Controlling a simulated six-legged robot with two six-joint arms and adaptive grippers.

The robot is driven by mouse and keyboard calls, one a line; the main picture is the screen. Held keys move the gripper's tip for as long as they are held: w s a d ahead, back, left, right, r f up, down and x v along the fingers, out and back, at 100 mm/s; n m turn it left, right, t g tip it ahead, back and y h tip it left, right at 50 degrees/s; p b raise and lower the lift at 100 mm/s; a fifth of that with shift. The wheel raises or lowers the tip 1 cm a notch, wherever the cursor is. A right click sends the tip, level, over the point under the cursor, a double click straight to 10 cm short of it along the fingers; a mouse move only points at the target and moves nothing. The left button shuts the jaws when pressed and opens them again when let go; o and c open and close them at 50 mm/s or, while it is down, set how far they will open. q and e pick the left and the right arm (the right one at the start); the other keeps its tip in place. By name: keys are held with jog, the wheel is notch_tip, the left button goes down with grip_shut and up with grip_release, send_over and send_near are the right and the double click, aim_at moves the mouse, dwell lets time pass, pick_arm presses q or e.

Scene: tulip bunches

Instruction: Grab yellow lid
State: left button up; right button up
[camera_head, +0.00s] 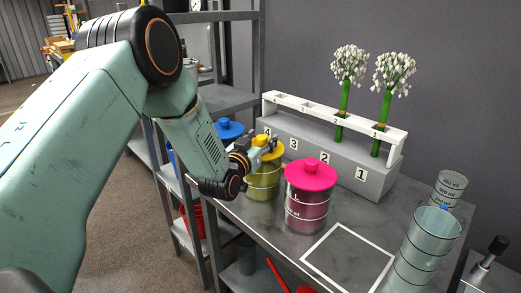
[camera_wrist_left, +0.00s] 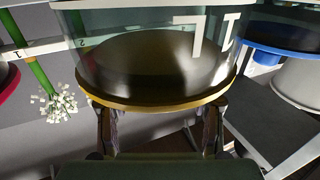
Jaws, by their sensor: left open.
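The yellow lid (camera_head: 273,156) sits on a clear jar (camera_head: 262,184) with yellowish contents on the table, left of the pink-lidded jar. My left gripper (camera_head: 262,150) is at the yellow lid, partly covering it in the head view. In the left wrist view, the lid's yellow rim (camera_wrist_left: 165,107) and the jar show upside down. The open fingers (camera_wrist_left: 158,130) stand apart on either side below the rim. I cannot tell whether they touch the lid; its knob is hidden there. My right gripper is not in view.
A pink-lidded jar (camera_head: 307,205) stands close on the right. A blue lid (camera_head: 229,130) shows behind my wrist. A numbered grey block with a white rack (camera_head: 335,118) holds two white-flowered stems behind. Clear beakers (camera_head: 428,245) stand at the right. A white-outlined square (camera_head: 348,260) is empty.

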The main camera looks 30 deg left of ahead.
pick_arm(q)
jog(key=shift+s+d+r, duration=0.1)
jog(key=shift+d+r, duration=0.1)
jog(key=shift+d, duration=0.1)
jog(key=shift+c, duration=0.5)
jog(key=shift+a+f, duration=0.2)
jog(key=shift+a, duration=0.05)
jog(key=c, duration=0.6)
jog(key=shift+d+r, duration=0.2)
grip_shut()
jog(key=shift+a+f, duration=0.1)
jog(key=shift+a, duration=0.05)
